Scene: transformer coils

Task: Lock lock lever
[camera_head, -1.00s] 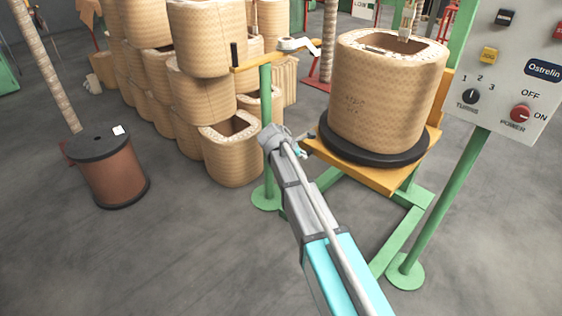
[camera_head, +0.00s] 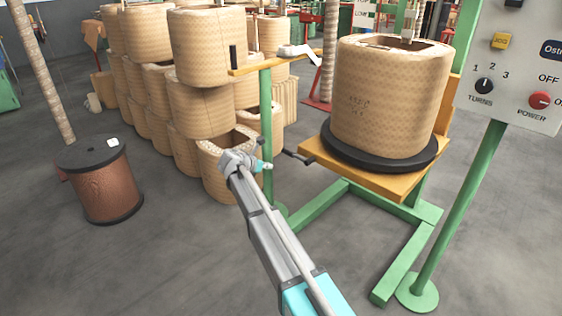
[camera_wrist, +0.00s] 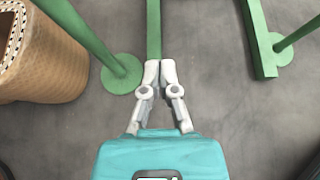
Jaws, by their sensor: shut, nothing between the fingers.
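A dark lever-like handle (camera_head: 298,157) sticks out from the left edge of the yellow platform (camera_head: 385,182) of the winding stand. It is probably the lock lever, though no label shows. My gripper (camera_head: 266,166) is small in the head view, just left of this handle and seemingly apart from it. In the wrist view my gripper (camera_wrist: 160,64) has its two grey fingertips together with nothing between them. The handle does not show in the wrist view. A large patterned coil (camera_head: 388,105) stands upright on a black disc (camera_head: 378,160) on the platform.
A green post (camera_head: 266,110) with a yellow arm stands close behind my gripper. Stacked coils (camera_head: 200,105) are left of it. A control panel (camera_head: 515,70) is at the right. A copper spool (camera_head: 105,190) stands at the far left. The floor in front is clear.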

